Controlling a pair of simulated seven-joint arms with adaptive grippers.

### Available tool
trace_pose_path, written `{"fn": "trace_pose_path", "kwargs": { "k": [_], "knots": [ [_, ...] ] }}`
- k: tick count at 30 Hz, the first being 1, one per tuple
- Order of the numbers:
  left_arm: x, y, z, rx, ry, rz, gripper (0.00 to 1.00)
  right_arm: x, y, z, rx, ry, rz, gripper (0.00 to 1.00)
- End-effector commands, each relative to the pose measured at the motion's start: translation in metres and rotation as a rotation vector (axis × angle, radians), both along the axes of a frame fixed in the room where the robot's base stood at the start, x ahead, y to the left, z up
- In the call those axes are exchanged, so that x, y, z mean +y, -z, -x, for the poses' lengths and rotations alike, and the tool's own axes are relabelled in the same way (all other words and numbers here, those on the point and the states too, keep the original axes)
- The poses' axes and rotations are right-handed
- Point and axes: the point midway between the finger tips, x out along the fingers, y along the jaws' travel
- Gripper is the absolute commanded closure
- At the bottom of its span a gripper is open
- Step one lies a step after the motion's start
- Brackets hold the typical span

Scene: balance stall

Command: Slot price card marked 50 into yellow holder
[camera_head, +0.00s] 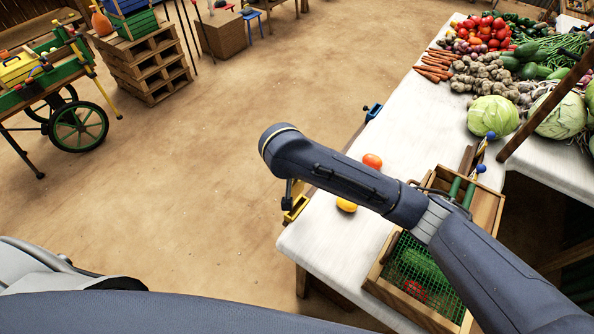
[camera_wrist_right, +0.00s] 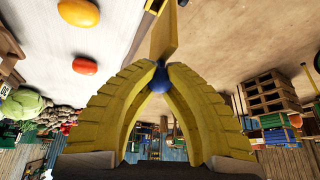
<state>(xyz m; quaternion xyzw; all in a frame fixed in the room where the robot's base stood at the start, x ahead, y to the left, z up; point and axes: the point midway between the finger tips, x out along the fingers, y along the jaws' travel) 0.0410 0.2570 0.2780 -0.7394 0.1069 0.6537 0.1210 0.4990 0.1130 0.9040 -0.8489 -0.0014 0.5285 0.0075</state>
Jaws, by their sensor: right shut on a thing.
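My right gripper (camera_head: 290,194) is at the table's left edge, its fingers largely hidden under my wrist in the head view. In the right wrist view, its yellow fingers (camera_wrist_right: 160,74) are shut on a blue ball knob (camera_wrist_right: 159,80). The knob seems to be the handle of the price card; the card's face and number do not show. A yellow piece, seemingly the yellow holder (camera_head: 295,208), shows at the table edge just below the gripper. In the wrist view a yellow bar (camera_wrist_right: 164,32) lies directly beyond the knob; I cannot tell whether card and holder touch. My left gripper is out of view.
A blue holder (camera_head: 373,112) sits farther along the table edge. A red-orange fruit (camera_head: 372,160) and an orange fruit (camera_head: 347,205) lie on the white tabletop (camera_head: 420,130). A wooden crate (camera_head: 412,305) with green mesh stands right of them. Vegetables fill the far end.

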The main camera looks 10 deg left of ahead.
Motion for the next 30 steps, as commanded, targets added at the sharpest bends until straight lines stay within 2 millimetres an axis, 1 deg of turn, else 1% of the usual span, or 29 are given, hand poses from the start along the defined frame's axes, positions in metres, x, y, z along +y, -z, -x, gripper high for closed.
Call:
{"fn": "trace_pose_path", "kwargs": {
  "k": [21, 30],
  "knots": [
    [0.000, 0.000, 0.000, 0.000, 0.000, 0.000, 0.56, -0.001, 0.037, 0.000, 0.002, 0.000, 0.001, 1.00],
    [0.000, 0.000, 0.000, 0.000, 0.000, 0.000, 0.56, 0.000, 0.048, 0.000, 0.000, 0.000, 0.001, 1.00]
  ]
}}
